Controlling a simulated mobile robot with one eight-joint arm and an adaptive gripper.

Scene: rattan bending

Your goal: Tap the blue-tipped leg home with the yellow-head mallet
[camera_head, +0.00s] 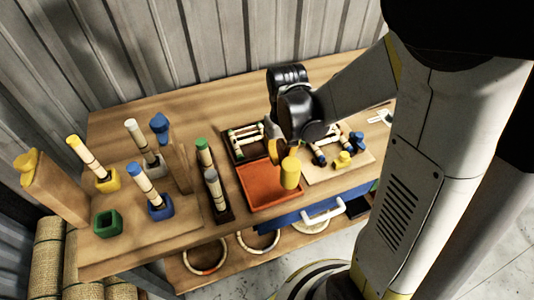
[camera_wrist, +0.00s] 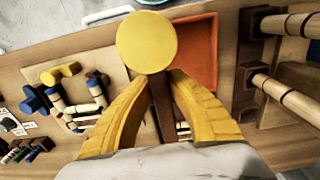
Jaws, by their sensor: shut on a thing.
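The mallet's yellow head (camera_head: 290,172) hangs above the orange tray in the head view, and also shows in the wrist view (camera_wrist: 147,42). My gripper (camera_head: 282,152) is shut on the mallet's brown handle (camera_wrist: 162,108), between its yellow fingers (camera_wrist: 165,82). The blue-tipped leg (camera_head: 147,186) stands in the blue socket (camera_head: 160,209) on the wooden base at the left of the bench, well apart from the mallet. I cannot tell how deep the leg sits.
A yellow-tipped leg (camera_head: 87,157) and a white-tipped leg (camera_head: 142,142) stand near it; the green socket (camera_head: 107,223) is empty. A dark rack holds a green-tipped leg (camera_head: 204,155) and a grey-tipped leg (camera_head: 215,187) between mallet and base. The orange tray (camera_head: 265,184) looks empty.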

